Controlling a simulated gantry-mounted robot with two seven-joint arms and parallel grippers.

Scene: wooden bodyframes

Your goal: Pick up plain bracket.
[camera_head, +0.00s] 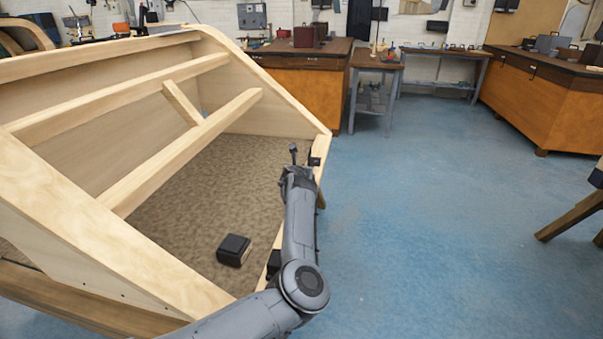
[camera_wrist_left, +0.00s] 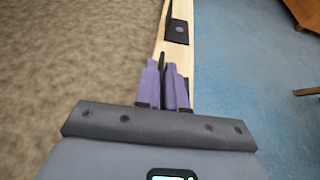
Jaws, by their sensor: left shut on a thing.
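My left gripper (camera_head: 292,168) is over the right-hand wooden rail of the bodyframe. In the left wrist view its two purple fingers (camera_wrist_left: 164,88) are shut on a thin, dark upright piece (camera_wrist_left: 162,66), which looks like the plain bracket. The small dark piece at the gripper tip (camera_head: 293,150) also shows in the head view. Its lower part is hidden between the fingers, so I cannot tell whether it touches the rail. Another black bracket (camera_wrist_left: 177,32) sits on the rail just beyond the fingers; it also shows in the head view (camera_head: 314,160). My right gripper is out of view.
The wooden bodyframe (camera_head: 100,235) fills the left, with slanted beams. A black block (camera_head: 234,249) lies on its brown floor panel (camera_head: 185,222). Another dark piece (camera_head: 273,263) is partly behind my left arm. Blue floor (camera_head: 430,220) is open to the right; workbenches (camera_head: 305,85) stand behind.

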